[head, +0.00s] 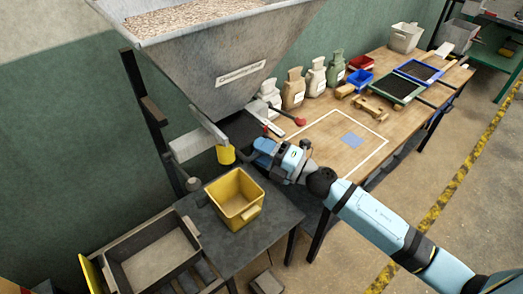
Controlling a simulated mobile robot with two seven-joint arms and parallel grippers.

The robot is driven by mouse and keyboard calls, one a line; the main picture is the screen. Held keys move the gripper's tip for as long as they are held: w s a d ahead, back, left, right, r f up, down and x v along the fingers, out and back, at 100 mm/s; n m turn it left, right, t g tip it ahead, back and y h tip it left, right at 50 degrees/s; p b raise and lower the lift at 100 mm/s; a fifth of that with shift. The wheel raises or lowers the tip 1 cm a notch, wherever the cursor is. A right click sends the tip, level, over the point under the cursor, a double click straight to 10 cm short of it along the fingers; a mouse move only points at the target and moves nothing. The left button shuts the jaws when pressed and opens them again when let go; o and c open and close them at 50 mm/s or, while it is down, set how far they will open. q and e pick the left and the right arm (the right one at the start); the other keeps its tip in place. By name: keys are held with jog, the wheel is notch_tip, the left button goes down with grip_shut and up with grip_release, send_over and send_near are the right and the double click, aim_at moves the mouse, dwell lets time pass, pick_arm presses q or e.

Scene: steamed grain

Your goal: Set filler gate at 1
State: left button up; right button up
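The filler is a large grey metal hopper (235,85) full of grain, with a label on its front. Under its outlet are a light metal bracket (207,130) and a yellow cylindrical part (225,154). A lever with a red end (300,121) shows to the right of the outlet. The gate setting cannot be read. My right gripper (257,147) is beside the outlet, just right of the yellow part. Its fingers are too small and dark to tell whether they hold anything. My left gripper is out of view.
A yellow crate (235,214) stands below the outlet on a dark table (270,225). A grey tray (155,255) is at lower left. The wooden workbench (335,160) behind my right arm holds several sacks (293,88), bins and wooden pieces.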

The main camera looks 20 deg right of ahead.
jog(key=b+v, duration=0.4)
jog(key=v, duration=0.9)
jog(key=shift+s+d+b, duration=0.3)
jog(key=shift+f, duration=0.15)
jog(key=s+a+f+m+g+h+p, duration=0.1)
jog(key=s+a+f+m+h, duration=0.1)
jog(key=f+m, duration=0.5)
jog(key=s+a+f+m+g+h+p, duration=0.1)
jog(key=s+a+f+m+h, duration=0.2)
jog(key=s+f+m+h, duration=0.2)
jog(key=s+a+f+m+g+h+p, duration=0.1)
jog(key=s+f+m, duration=0.4)
jog(key=f+m, duration=0.5)
jog(key=a+m+h+p, duration=0.1)
jog(key=m+h, duration=0.1)
jog(key=shift+s+a+f+g+h, duration=0.2)
jog(key=shift+f+g+h, duration=0.1)
jog(key=shift+g, duration=0.1)
jog(key=shift+d+r, duration=0.1)
